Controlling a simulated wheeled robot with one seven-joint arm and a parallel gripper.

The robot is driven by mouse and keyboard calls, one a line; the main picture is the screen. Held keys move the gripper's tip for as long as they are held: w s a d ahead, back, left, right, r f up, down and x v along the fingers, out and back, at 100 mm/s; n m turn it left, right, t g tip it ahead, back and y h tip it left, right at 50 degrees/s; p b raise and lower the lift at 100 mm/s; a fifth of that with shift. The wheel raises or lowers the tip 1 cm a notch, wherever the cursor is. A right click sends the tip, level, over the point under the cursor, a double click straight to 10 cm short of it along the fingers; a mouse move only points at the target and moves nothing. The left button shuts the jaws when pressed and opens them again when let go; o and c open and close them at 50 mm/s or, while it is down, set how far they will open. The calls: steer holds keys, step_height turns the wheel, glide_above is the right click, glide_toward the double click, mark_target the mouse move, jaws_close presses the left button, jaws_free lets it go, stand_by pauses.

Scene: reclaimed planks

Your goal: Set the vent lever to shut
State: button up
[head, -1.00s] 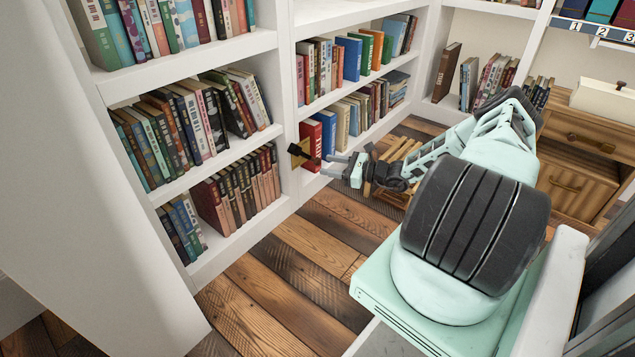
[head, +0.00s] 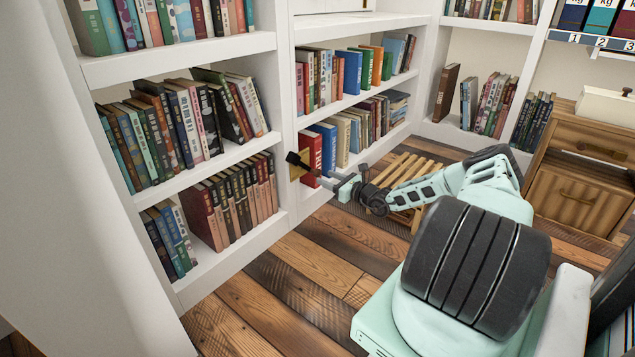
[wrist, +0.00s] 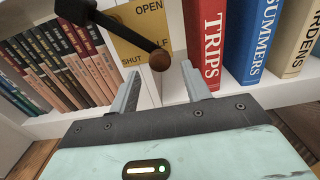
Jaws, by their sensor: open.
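The vent lever (head: 297,160) is black and stands out from a brass plate (head: 294,172) on the shelf upright. In the wrist view the plate (wrist: 127,42) reads OPEN at the top and SHUT lower left, with a partly covered HALF label at right. The lever arm (wrist: 116,33) slants down right to a brown ball knob (wrist: 159,60), which appears over the plate's right side near HALF; its exact setting is hard to tell. My gripper (wrist: 162,75) is open, with the knob showing between and just beyond its fingertips. In the head view my gripper (head: 336,181) is just right of the plate.
A red TRIPS book (wrist: 204,40) and a blue SUMMERS book (wrist: 250,40) stand close to the right of the plate. A slatted wooden stool (head: 405,170) stands behind my arm. Plank floor lies open in front.

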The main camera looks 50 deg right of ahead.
mark_target(319, 174)
steer(key=w+b, duration=0.1)
steer(key=w, duration=0.1)
steer(key=w+b, duration=0.1)
steer(key=w, duration=0.1)
steer(key=shift+w+a+f, duration=0.1)
steer(key=shift+a+f, duration=0.05)
steer(key=shift+f, duration=0.05)
steer(key=shift+w+r, duration=0.2)
steer(key=shift+w, duration=0.35)
